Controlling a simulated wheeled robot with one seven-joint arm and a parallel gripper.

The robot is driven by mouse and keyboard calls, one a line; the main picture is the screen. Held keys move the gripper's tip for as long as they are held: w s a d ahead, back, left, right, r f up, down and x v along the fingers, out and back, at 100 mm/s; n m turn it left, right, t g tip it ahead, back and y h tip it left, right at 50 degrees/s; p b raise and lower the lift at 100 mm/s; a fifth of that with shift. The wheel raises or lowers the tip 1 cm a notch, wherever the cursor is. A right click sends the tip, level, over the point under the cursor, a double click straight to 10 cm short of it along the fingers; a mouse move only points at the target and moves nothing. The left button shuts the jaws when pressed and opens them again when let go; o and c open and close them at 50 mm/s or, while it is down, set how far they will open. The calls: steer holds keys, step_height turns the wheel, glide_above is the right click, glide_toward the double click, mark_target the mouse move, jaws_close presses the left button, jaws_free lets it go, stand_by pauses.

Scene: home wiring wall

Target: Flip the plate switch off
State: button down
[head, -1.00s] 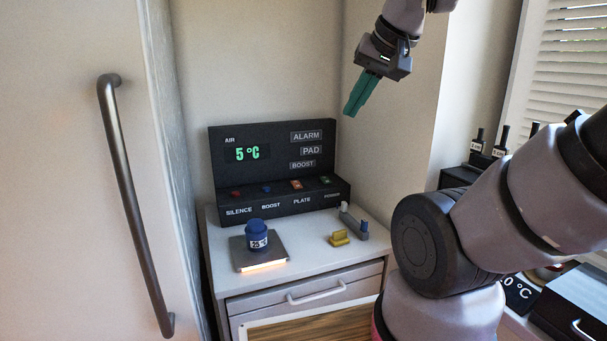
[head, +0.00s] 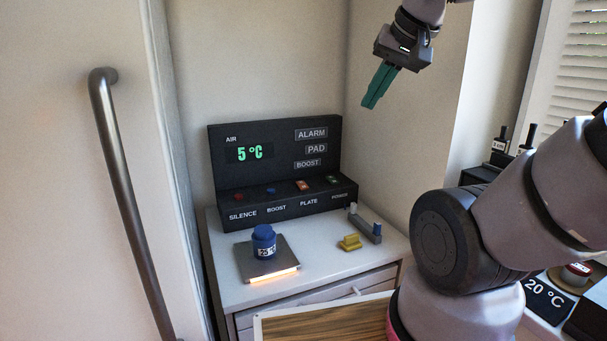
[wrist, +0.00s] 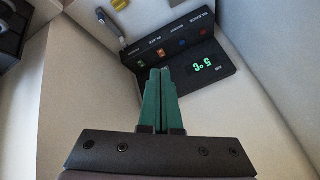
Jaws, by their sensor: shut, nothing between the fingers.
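The plate switch (head: 303,185) is an orange-lit rocker above the PLATE label on the black control panel (head: 225,160). It also shows in the wrist view (wrist: 161,54) as a small orange switch. Its exact tilt is too small to tell. The heating plate (head: 285,250) has a glowing orange front strip and carries a blue jar marked 25 °C (head: 264,242). My gripper (head: 368,104) is shut and empty, with its teal fingers pointing down, above and to the right of the panel. In the wrist view its fingertips (wrist: 160,72) appear just below the switches.
Silence (head: 238,196), boost (head: 270,190) and power (head: 331,179) switches flank the plate switch. A yellow piece (head: 350,242) and a grey bracket with a blue peg (head: 366,228) sit on the counter right of the plate. A fridge door handle (head: 125,200) stands at left.

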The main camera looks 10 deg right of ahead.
steer(key=w, duration=0.2)
steer(key=n+g+h, duration=0.1)
steer(key=n+g, duration=0.2)
steer(key=n, duration=0.3)
glide_above(302, 182)
steer(key=s, duration=0.4)
step_height(302, 182, down, 18)
steer(key=shift+d+f, duration=0.2)
steer(key=shift+d, duration=0.15)
steer(key=shift+f, duration=0.1)
steer(key=x, duration=1.3)
steer(key=shift+s+d+f, duration=0.15)
steer(key=shift+s+f, duration=0.1)
steer(key=shift+f, duration=0.2)
